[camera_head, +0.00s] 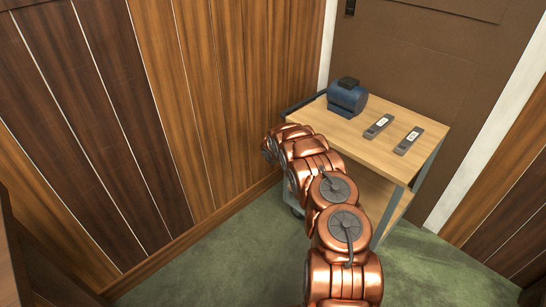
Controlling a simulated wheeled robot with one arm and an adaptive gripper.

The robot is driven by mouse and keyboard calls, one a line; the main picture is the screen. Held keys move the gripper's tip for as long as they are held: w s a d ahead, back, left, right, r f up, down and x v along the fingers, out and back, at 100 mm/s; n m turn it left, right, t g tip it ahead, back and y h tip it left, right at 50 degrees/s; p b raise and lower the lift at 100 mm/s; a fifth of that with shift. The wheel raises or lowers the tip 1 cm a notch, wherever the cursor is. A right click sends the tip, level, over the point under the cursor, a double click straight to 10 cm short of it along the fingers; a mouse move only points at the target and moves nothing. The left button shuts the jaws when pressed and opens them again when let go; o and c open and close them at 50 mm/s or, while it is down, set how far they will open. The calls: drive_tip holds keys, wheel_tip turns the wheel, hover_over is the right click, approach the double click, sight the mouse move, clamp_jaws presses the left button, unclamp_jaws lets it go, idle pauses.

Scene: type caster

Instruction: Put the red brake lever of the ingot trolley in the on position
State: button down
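The trolley (431,128) has a light wooden top, a lower wooden shelf and grey metal legs. It stands against the brown door in the back corner. A grey caster (297,212) shows at its near left foot, partly behind my copper arm. I see no red brake lever; my arm covers part of the trolley's near left side and lower frame. My arm reaches to the trolley's left end, near the wall. Its fingers are hidden, so I cannot tell what they touch.
A blue motor-like block (347,98) and two dark bars with white labels (379,126) (408,140) lie on the trolley top. A wood-panelled wall (215,100) is close on the left. Green carpet (215,255) is clear in front of the wall.

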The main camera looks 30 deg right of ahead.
drive_tip(key=shift+f, duration=0.1)
drive_tip(key=c, duration=0.8)
unclamp_jaws()
drive_tip(key=shift+c, duration=0.2)
drive_tip(key=v, duration=1.2)
idle(0.4)
